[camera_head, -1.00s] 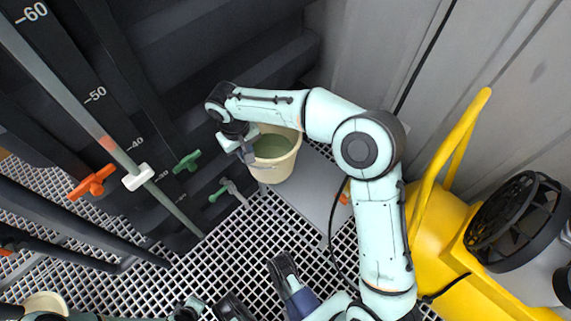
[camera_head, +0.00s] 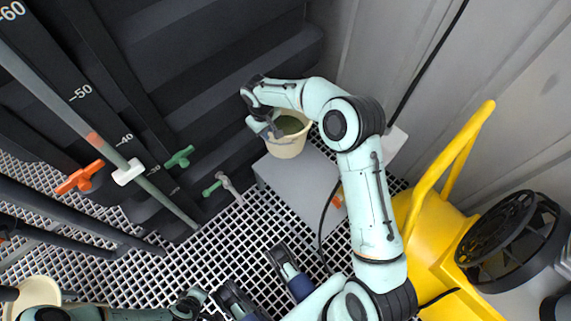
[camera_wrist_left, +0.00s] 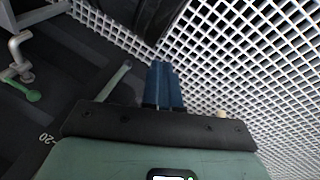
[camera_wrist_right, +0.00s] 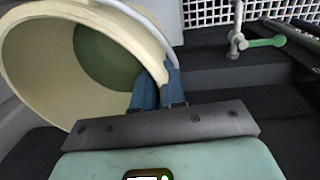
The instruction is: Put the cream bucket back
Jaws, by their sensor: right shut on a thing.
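The cream bucket (camera_head: 285,147) hangs from my right gripper (camera_head: 266,128) over or at the far edge of a grey flat-topped block (camera_head: 300,187). I cannot tell whether its base touches the block. Dark green content shows inside it. In the right wrist view the bucket (camera_wrist_right: 40,62) is tilted in the picture, and my right gripper (camera_wrist_right: 160,80) is shut on its rim side, beside a pale curved band. My left gripper (camera_wrist_left: 163,72) is empty over the grating, its blue fingers together. A second cream bucket (camera_head: 38,292) stands at the lower left.
A green-handled tap (camera_head: 222,187) sticks out left of the block. Orange (camera_head: 80,177) and green (camera_head: 180,157) valve handles are further left. A yellow machine (camera_head: 430,235) with a black fan stands right. Open grating (camera_head: 225,245) lies in front.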

